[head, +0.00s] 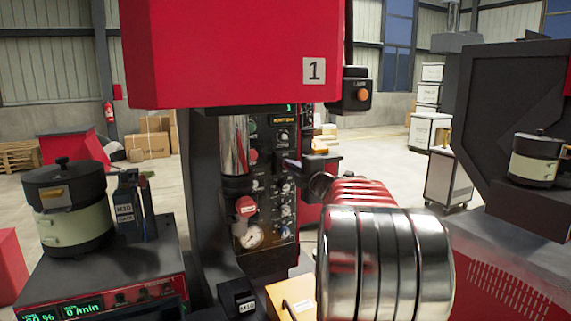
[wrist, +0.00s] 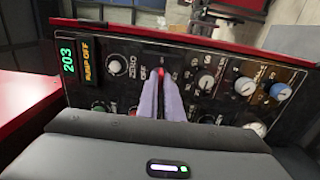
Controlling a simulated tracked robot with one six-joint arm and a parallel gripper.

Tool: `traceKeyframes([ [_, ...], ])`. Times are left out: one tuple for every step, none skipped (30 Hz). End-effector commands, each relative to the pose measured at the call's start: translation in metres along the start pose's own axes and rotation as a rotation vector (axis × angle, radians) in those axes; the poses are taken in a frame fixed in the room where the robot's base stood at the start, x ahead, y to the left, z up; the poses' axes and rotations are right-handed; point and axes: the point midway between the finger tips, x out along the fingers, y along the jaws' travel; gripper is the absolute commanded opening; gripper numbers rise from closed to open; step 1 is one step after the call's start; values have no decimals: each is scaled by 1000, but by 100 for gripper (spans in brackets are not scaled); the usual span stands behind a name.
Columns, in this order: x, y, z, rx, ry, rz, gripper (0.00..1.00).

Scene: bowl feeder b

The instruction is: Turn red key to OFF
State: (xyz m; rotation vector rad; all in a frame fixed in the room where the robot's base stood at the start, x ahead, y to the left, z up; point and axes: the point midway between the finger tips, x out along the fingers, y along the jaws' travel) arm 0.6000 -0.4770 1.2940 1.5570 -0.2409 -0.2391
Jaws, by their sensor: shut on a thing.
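The red key (wrist: 160,72) shows as a small red tip on the dark control panel (wrist: 118,75) in the wrist view. My gripper (wrist: 161,86) reaches up to it, its two pale fingers close together and shut on it. The fingers hide most of the key, so I cannot tell its exact angle. White lettering stands just left of the fingertips. In the head view the panel (head: 283,205) is on the machine's front, and my gripper (head: 291,163) is at its upper right part; the key cannot be made out there.
A green "203" readout (wrist: 68,56) and a "PUMP OFF" display (wrist: 89,62) are at the panel's left. A "ZERO" knob (wrist: 116,65) and several other knobs flank my fingers. The red machine head (head: 230,50) overhangs the panel. A pressure gauge (head: 250,236) sits low on it.

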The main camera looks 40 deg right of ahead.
Motion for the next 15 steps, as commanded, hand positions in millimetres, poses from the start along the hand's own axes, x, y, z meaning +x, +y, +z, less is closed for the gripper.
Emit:
traceKeyframes([
  [0,-2,0,1,0,-2,0],
  [0,-2,0,1,0,-3,0],
  [0,-2,0,1,0,-3,0],
  [0,-2,0,1,0,-3,0],
  [0,-2,0,0,0,-3,0],
  [0,-2,0,-2,0,-3,0],
  [0,-2,0,-7,0,-3,0],
  [0,-2,0,-14,0,-3,0],
  [0,-2,0,-30,0,-3,0],
  [0,-2,0,-46,0,-3,0],
  [0,-2,0,-65,0,-3,0],
  [0,-2,0,-94,0,-3,0],
  [0,-2,0,-118,0,-4,0],
  [0,-2,0,-142,0,-4,0],
  [0,-2,0,-174,0,-4,0],
])
